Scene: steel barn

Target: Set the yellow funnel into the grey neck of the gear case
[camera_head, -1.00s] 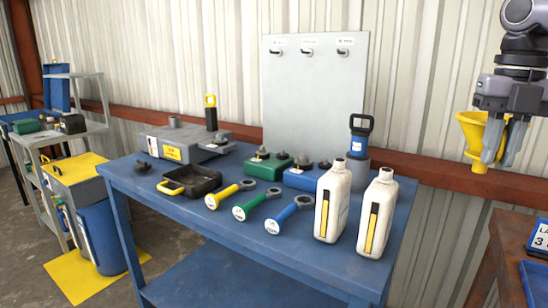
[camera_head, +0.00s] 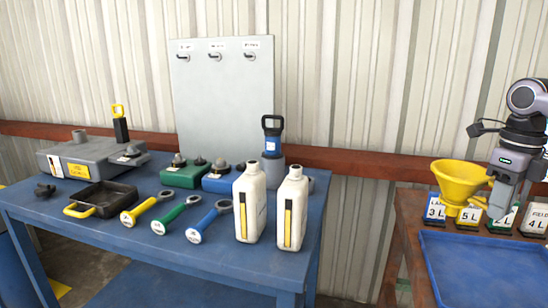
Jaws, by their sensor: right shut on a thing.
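The yellow funnel (camera_head: 462,182) is at the right, upright with its wide mouth up. My right gripper (camera_head: 496,200) is shut on the funnel's right side, in front of the labelled blocks on the brown bench. The gear case (camera_head: 98,154) is a low grey box with a yellow label at the far left of the blue table. Its short grey neck (camera_head: 79,136) stands up from the top, well away from the funnel. My left gripper is not in view.
Two white bottles (camera_head: 250,207) stand at the blue table's (camera_head: 115,240) front right. Several coloured-handled tools (camera_head: 175,217), a black tray (camera_head: 104,198) and green (camera_head: 182,176) and blue units lie between. A blue tray (camera_head: 485,265) lies on the brown bench (camera_head: 410,207). A gap separates table and bench.

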